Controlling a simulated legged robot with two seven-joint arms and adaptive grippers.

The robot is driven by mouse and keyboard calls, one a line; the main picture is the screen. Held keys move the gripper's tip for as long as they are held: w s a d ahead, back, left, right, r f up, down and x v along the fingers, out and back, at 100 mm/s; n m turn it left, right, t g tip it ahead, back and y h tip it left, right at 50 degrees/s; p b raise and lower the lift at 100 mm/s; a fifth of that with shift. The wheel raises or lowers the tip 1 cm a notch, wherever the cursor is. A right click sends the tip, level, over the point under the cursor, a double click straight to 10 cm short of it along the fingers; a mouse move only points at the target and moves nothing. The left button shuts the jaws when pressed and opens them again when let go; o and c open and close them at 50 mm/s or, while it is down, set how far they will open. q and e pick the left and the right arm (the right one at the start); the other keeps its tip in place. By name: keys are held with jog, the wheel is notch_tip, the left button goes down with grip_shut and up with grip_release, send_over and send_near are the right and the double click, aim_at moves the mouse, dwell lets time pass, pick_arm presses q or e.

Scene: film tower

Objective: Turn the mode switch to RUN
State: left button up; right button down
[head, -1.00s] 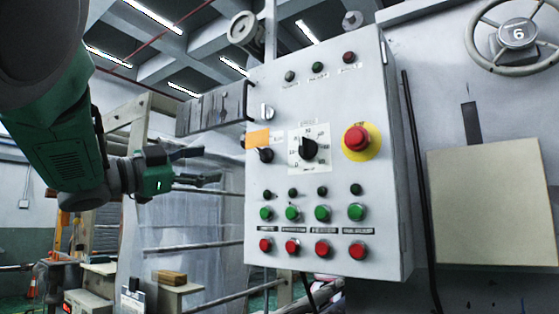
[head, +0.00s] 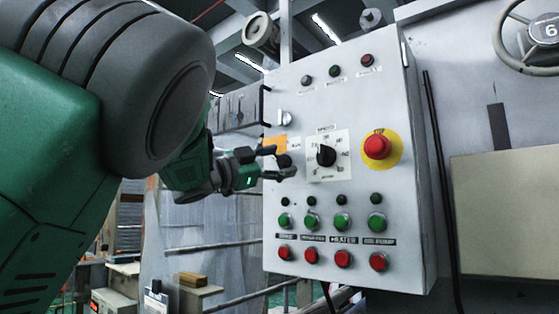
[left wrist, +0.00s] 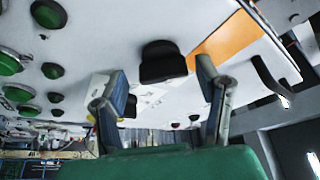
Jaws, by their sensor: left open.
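A grey control panel (head: 400,230) stands in the middle of the head view. A black switch knob (head: 284,160) sits beside an orange label (head: 274,145) on its left part; I take it for the mode switch, though its lettering is unreadable. The knob also shows in the left wrist view (left wrist: 163,62). My left gripper (head: 284,163) is open at this knob, and in the left wrist view its fingers (left wrist: 161,76) lie to either side of it. Whether they touch it I cannot tell. My right gripper is out of view.
A larger black rotary dial (head: 326,156) on a white plate sits just right of the knob. A red emergency button (head: 377,147) on yellow is further right. Green (head: 341,221) and red buttons (head: 343,258) line the panel below.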

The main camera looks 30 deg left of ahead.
pick_arm(q)
jog(key=shift+a+f, duration=0.1)
jog(key=shift+a, duration=0.3)
jog(key=c, duration=1.2)
jog(key=shift+o, duration=0.2)
jog(key=shift+d, duration=0.1)
